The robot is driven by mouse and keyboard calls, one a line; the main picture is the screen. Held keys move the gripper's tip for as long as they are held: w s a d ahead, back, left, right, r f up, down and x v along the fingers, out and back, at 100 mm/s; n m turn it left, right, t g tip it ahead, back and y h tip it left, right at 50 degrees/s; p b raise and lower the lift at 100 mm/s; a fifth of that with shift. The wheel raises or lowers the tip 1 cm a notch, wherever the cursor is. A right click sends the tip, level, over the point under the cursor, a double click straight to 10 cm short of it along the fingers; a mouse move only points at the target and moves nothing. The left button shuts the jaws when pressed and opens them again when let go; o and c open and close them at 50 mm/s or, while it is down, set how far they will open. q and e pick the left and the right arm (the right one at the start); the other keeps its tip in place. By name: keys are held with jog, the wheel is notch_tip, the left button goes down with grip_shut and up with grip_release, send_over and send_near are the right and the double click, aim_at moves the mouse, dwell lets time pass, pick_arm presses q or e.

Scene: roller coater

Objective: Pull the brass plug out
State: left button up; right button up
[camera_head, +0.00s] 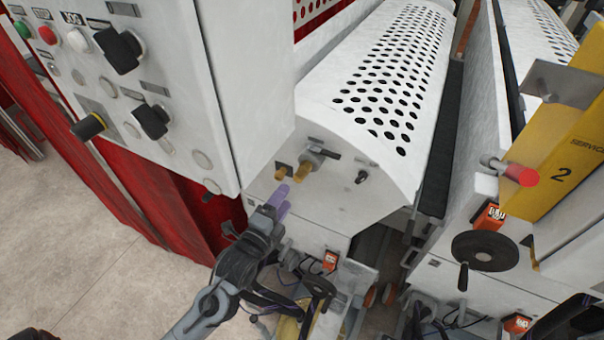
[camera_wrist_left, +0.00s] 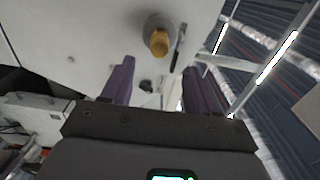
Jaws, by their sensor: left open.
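The brass plug (camera_head: 303,172) sticks out of a round grey collar on the white end face of the perforated roller cover. It also shows in the left wrist view (camera_wrist_left: 159,42), near the top, with its round end toward the camera. My left gripper (camera_head: 283,190) has purple fingers and is just below and left of the plug in the head view. In the left wrist view (camera_wrist_left: 158,75) the fingers are spread apart with nothing held between them. The plug is beyond the fingertips, apart from them. My right gripper is not in view.
A black lever (camera_wrist_left: 178,47) sits close beside the plug. A white control panel (camera_head: 150,90) with knobs overhangs at left. A black handwheel (camera_head: 485,250) and a yellow service panel (camera_head: 560,150) are at right.

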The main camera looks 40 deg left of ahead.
aim_at(297, 180)
pick_arm(q)
jog(key=shift+w, duration=0.1)
jog(key=b+x, duration=0.2)
jog(key=x, duration=0.3)
jog(key=shift+p+x, duration=0.3)
jog(key=shift+x, duration=1.65)
jog(key=shift+p, duration=0.7)
